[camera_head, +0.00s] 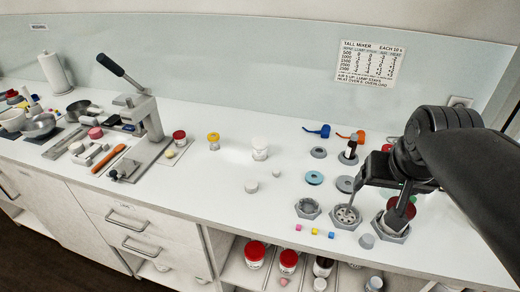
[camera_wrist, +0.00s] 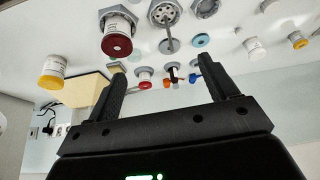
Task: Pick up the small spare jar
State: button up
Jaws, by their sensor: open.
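I cannot tell for certain which jar is the small spare one. A red-lidded jar (camera_head: 179,138) stands by the lever press. A dark-red-topped jar (camera_head: 401,213) stands at a grey hexagonal holder under my arm and is partly hidden. My gripper (camera_head: 383,190) is open above the counter's right part.
Grey hexagonal holders (camera_head: 307,208), a teal ring (camera_head: 314,178), blue (camera_head: 318,131) and orange scoops and small coloured cubes (camera_head: 314,231) surround my gripper. A lever press (camera_head: 147,120) and crowded tools fill the left. Red-lidded jars (camera_head: 288,261) sit on the shelf below. The middle counter is mostly clear.

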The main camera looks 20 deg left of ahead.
jog(key=w+a, duration=0.6)
jog(key=w, duration=0.3)
jog(key=n+g+y, duration=0.1)
jog(key=n, duration=0.2)
send_near(260, 142)
jog(key=f, duration=0.2)
jog(key=x, duration=0.4)
jog(key=shift+w+a+f, duration=0.2)
jog(key=shift+a+f, duration=0.1)
jog(key=shift+a, duration=0.05)
jog(key=shift+d+x, duration=0.2)
jog(key=shift+x, duration=2.6)
jog(key=shift+w+r, duration=0.1)
jog(key=shift+w, duration=0.05)
jog(key=shift+c, duration=0.3)
jog(key=c, duration=1)
